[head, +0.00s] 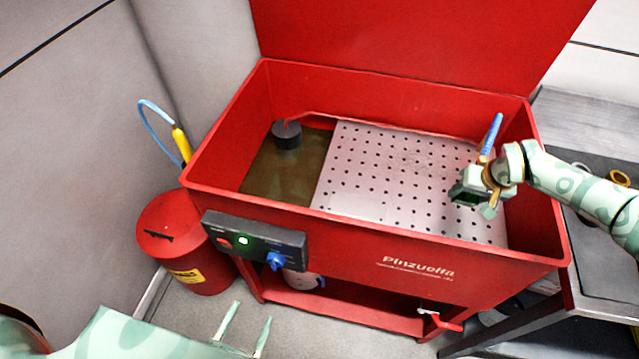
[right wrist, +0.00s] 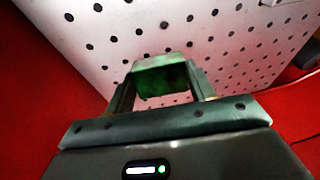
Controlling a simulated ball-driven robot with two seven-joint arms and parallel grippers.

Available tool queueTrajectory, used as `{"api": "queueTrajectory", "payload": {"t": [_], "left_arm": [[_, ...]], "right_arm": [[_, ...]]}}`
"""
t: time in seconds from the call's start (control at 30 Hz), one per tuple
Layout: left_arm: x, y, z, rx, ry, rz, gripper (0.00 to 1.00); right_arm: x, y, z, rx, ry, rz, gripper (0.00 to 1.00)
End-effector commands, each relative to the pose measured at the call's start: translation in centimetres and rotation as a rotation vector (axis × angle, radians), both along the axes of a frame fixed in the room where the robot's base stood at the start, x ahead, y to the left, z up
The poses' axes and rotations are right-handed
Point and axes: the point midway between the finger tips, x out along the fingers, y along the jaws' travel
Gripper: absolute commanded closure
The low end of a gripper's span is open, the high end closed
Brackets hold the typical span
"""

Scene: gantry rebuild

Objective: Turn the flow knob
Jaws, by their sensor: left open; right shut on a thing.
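A blue knob (head: 276,261) sticks out at the lower right of the dark control panel (head: 292,240) on the front of the red wash basin (head: 360,243). The panel's small lettering is too small to read. My left gripper (head: 247,327) is at the bottom of the head view, open and empty, with its fingers apart below the panel and not touching the knob. My right gripper (head: 468,199) is over the right part of the perforated tray. It is shut on a green block-like thing, clear between its fingers in the right wrist view (right wrist: 160,80).
The panel also carries a red button (head: 224,243) and a lit green button (head: 243,240). A red bin (head: 180,250) stands left of the basin. The perforated tray (head: 375,170) and a dark cylinder (head: 287,134) are inside. A blue-handled tool (head: 491,135) rises behind my right gripper.

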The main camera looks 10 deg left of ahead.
Motion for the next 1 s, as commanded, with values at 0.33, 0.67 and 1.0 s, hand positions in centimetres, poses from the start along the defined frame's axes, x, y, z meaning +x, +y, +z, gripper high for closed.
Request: {"api": "queueTrajectory", "payload": {"t": [0.33,0.67,1.0], "left_arm": [[6.5,-0.5,0.3,-0.023,-0.008,0.006,0.40],[11.3,-0.9,0.2,-0.019,-0.005,0.005,0.40],[11.7,-1.0,0.2,-0.018,-0.003,0.003,0.43]], "right_arm": [[0.0,0.0,0.0,0.000,-0.001,0.000,0.73],[0.0,0.0,0.0,0.000,-0.001,0.000,0.73],[0.0,0.0,0.0,0.000,-0.001,0.000,0.73]]}}
